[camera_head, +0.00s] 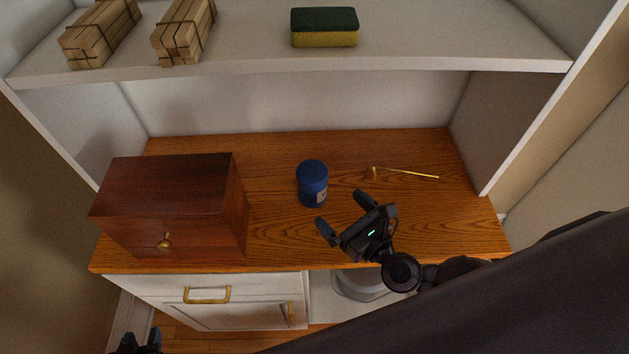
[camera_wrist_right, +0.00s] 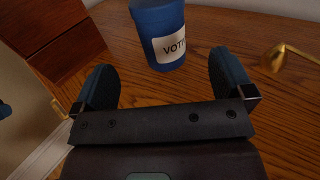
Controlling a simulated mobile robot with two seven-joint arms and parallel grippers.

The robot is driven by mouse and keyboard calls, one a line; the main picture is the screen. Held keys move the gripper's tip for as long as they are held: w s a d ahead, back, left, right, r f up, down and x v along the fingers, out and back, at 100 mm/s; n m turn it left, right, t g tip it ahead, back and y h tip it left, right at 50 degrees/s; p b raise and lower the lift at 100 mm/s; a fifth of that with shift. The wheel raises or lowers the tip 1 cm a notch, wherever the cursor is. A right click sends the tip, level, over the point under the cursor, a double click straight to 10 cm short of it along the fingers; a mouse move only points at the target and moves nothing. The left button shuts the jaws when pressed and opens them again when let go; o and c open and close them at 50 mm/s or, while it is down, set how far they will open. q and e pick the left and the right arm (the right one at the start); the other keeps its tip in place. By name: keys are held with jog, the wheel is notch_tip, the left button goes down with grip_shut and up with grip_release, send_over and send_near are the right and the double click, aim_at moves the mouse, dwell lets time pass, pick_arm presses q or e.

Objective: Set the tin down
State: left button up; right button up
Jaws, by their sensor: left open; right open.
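The blue tin (camera_head: 312,184) stands upright on the wooden counter top (camera_head: 275,225). In the right wrist view the tin (camera_wrist_right: 158,30) shows a pale label with dark letters, partly readable as "VOT". My right gripper (camera_head: 340,214) is open and empty, just in front of the tin and to its right. In the right wrist view the tin is beyond the two spread fingers (camera_wrist_right: 166,85), apart from them. My left gripper (camera_head: 140,342) shows only in part at the bottom left edge, well below the counter, with nothing seen in it.
A reddish-brown wooden box (camera_head: 175,208) with a brass knob stands left of the tin. A thin brass tool (camera_head: 408,173) lies to the right. The shelf above holds two tied wood bundles (camera_head: 100,32) (camera_head: 184,30) and a green-yellow sponge (camera_head: 325,27). Counter behind the tin is clear.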

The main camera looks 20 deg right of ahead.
aim_at(322, 191)
jog(key=x, duration=0.4)
jog(key=shift+r, duration=0.1)
jog(key=shift+w+a+p, duration=0.25)
jog(key=shift+w+p, duration=0.1)
jog(key=shift+w, duration=0.25)
jog(key=shift+p+x, duration=0.35)
jog(key=shift+x, duration=2)
pick_arm(q)
jog(key=shift+w+r, duration=0.2)
jog(key=shift+r, duration=0.4)
jog(key=shift+w+r, duration=0.15)
jog(key=shift+r, duration=0.4)
pick_arm(e)
jog(key=shift+d, duration=0.1)
